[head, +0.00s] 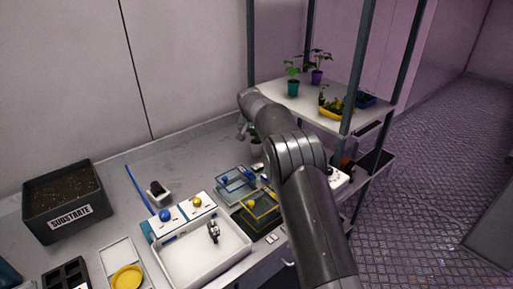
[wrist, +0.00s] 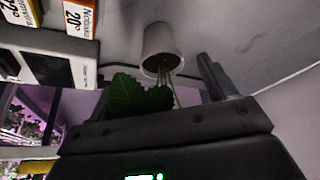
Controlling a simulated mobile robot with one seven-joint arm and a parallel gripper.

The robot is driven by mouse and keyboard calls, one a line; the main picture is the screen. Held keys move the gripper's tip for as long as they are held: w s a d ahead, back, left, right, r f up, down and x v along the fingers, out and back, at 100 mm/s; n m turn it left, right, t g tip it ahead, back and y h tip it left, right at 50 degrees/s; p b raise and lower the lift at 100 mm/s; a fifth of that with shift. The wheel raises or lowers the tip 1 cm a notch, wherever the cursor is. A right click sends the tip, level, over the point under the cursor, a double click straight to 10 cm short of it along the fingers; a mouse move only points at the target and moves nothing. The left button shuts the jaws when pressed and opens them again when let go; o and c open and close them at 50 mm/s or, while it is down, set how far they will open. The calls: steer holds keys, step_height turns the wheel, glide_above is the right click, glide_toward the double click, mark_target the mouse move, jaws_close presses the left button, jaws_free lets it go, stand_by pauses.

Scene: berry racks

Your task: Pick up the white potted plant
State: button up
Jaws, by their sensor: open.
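The white potted plant (wrist: 162,45) shows upside down in the wrist view, its pale pot standing on the grey counter just beyond my gripper. Its thin stems run toward my gripper, and a large green leaf (wrist: 141,98) lies across the space in front of the gripper body. The jaws are apart from the pot. In the head view the pot (head: 257,147) is partly hidden behind my arm, and the gripper is mostly hidden too.
A shelf rack (head: 310,106) with small plants stands on the right, its posts near my arm. A white sink tray (head: 190,268), blue and yellow frames, and a black substrate box (head: 62,203) occupy the counter. The counter's back strip (head: 195,150) is clear.

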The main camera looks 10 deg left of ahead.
mark_target(256, 141)
steer(key=shift+x, duration=2.35)
steer(key=shift+w, duration=0.2)
steer(key=shift+c, duration=0.4)
steer(key=c, duration=1)
steer(key=shift+r, duration=0.1)
